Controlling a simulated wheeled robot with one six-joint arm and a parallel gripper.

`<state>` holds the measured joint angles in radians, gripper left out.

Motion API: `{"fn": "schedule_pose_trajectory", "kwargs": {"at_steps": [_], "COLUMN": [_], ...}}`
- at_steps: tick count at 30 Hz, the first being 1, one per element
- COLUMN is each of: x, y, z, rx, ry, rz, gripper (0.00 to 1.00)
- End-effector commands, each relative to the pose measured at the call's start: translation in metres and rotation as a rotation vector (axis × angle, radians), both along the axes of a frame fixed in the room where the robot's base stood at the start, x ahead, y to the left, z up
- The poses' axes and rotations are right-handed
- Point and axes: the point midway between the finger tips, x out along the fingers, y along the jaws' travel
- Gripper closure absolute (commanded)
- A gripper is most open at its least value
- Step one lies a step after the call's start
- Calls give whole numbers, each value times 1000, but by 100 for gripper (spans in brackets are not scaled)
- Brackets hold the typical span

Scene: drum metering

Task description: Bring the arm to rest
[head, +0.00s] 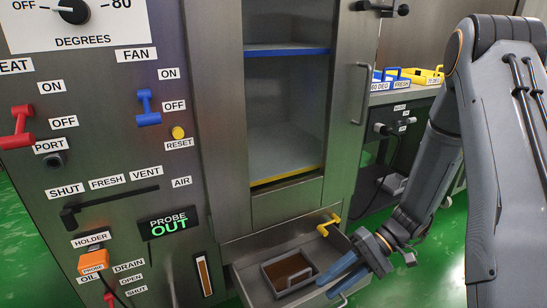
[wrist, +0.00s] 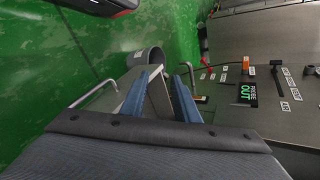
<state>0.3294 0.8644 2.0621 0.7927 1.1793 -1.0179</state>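My gripper (head: 328,287) hangs low at the right in the head view, over the front right part of an open drawer (head: 247,283). Its two blue fingers are apart, with nothing seen between them. In the wrist view the fingers of my gripper (wrist: 165,77) also stand apart and empty. My grey arm comes down from the upper right of the head view, bent at the elbow.
A handled grey tray (head: 309,279) with brown contents sits in the drawer. A yellow lever (head: 328,226) is just above it. The control panel (head: 120,215) at left has levers and a lit "PROBE OUT" display (head: 169,224). Blue and yellow trays (head: 425,76) stand on the right counter.

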Motion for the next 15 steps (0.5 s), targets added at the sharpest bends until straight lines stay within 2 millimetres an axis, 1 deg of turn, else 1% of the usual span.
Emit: {"fn": "schedule_pose_trajectory", "kwargs": {"at_steps": [1, 3, 8, 15], "x": [-3, -9, -26, -60], "y": [13, 28, 59, 98], "z": [15, 32, 69, 118], "rx": [-43, -105, -248, -443], "ry": [-7, -10, -41, -146], "rz": [50, 105, 216, 339], "gripper": [72, 72, 72, 72]}}
